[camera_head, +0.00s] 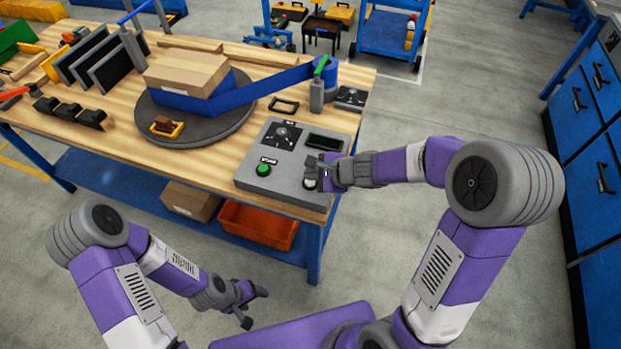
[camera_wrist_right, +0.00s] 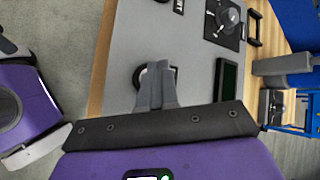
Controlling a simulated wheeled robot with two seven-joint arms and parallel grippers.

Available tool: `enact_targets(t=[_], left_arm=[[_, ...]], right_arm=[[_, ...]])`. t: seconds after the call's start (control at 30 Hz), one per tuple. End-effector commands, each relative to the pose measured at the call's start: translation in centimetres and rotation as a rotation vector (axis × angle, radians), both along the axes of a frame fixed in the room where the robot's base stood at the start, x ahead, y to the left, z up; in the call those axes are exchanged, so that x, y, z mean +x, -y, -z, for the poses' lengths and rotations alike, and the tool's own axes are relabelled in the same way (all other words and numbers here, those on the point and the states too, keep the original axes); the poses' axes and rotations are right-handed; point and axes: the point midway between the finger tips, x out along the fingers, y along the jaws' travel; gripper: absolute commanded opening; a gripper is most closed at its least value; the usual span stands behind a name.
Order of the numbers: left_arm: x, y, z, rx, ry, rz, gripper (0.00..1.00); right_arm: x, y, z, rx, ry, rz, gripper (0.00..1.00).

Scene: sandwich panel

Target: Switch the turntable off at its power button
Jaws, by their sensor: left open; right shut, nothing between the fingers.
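The turntable (camera_head: 238,128) is a dark round disc on the wooden table, carrying a cardboard box (camera_head: 186,70) with blue film around its lower part. A grey control panel (camera_head: 238,184) sits at the table's front right corner, with a green button (camera_head: 263,170), a knob (camera_head: 283,136) and a dark screen (camera_head: 325,142). My right gripper (camera_head: 312,174) is shut and empty over the panel's front right part. In the right wrist view its fingertips (camera_wrist_right: 158,66) partly cover a pale-rimmed round button (camera_wrist_right: 138,78); contact cannot be told. My left gripper (camera_head: 255,306) is open, low in front of the table.
Blue film (camera_head: 260,89) stretches from the box to a blue roll (camera_head: 325,72) on the right. Dark upright panels (camera_head: 102,60) and black blocks (camera_head: 70,111) occupy the table's left. An orange bin (camera_head: 258,226) sits on the lower shelf. Blue cabinets (camera_head: 580,125) stand far right.

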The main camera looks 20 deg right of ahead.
Motion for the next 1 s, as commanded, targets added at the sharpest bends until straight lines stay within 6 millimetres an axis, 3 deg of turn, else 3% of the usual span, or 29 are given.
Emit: enact_targets(t=[0.1, 0.47, 1.0], left_arm=[[0.0, 0.0, -1.6, 0.0, 0.0, 0.0, 0.67], [0.0, 0.0, -4.7, 0.0, 0.0, 0.0, 0.67], [0.0, 0.0, -4.7, 0.0, 0.0, 0.0, 0.67]], right_arm=[[0.0, 0.0, -1.7, 0.0, 0.002, 0.0, 0.0], [0.0, 0.0, -5.2, -0.001, 0.001, 0.0, 0.0], [0.0, 0.0, -5.2, 0.0, 0.001, 0.001, 0.0]])
